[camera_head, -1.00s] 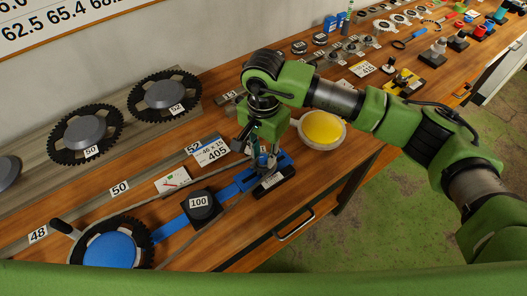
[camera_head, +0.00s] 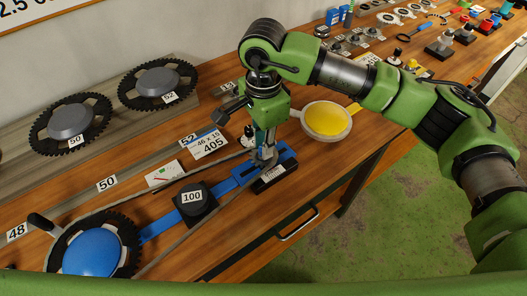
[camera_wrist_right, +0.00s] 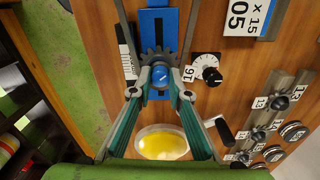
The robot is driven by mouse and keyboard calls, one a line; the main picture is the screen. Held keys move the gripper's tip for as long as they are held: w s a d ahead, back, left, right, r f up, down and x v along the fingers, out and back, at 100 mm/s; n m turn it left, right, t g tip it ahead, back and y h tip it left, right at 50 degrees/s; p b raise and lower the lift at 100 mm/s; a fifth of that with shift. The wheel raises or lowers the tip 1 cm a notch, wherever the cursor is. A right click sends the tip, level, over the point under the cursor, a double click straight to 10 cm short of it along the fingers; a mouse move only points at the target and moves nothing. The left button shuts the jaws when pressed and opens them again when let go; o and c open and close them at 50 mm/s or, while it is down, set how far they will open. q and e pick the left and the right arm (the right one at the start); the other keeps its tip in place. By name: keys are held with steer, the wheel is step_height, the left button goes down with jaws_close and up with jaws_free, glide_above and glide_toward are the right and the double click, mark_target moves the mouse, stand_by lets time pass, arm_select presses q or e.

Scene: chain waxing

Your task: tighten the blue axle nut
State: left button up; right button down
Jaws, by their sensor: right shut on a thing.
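The blue axle nut (camera_wrist_right: 160,76) sits on the axle at the centre of a small dark sprocket (camera_wrist_right: 160,62) in the right wrist view. My right gripper (camera_wrist_right: 160,80) is shut on the nut, with one fingertip on each side of it. In the head view my right gripper (camera_head: 266,150) points down at the right end of the blue stand (camera_head: 240,180), and its fingers mostly hide the nut. A chain (camera_head: 205,152) runs from the small sprocket to the large chainring with a blue centre (camera_head: 90,253) at lower left. My left gripper is not in view.
A small dial marked 16 (camera_wrist_right: 207,70) lies beside the stand. Spare chainrings (camera_head: 72,123) stand behind. The bench's front edge is near.

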steer(key=m+b, duration=0.2)
steer(key=b, duration=0.1)
steer(key=m+b, duration=0.3)
steer(key=shift+f+m, duration=0.2)
steer(key=shift+m, duration=0.1)
steer(key=shift+m+b, duration=1)
steer(key=shift+m, duration=0.2)
steer(key=shift+r+m+b, duration=0.2)
steer(key=shift+m+b, duration=0.55)
steer(key=shift+m, duration=0.25)
steer(key=c, duration=1.9)
jaws_free()
steer(key=shift+r, duration=0.15)
step_height(320, 180, up, 12)
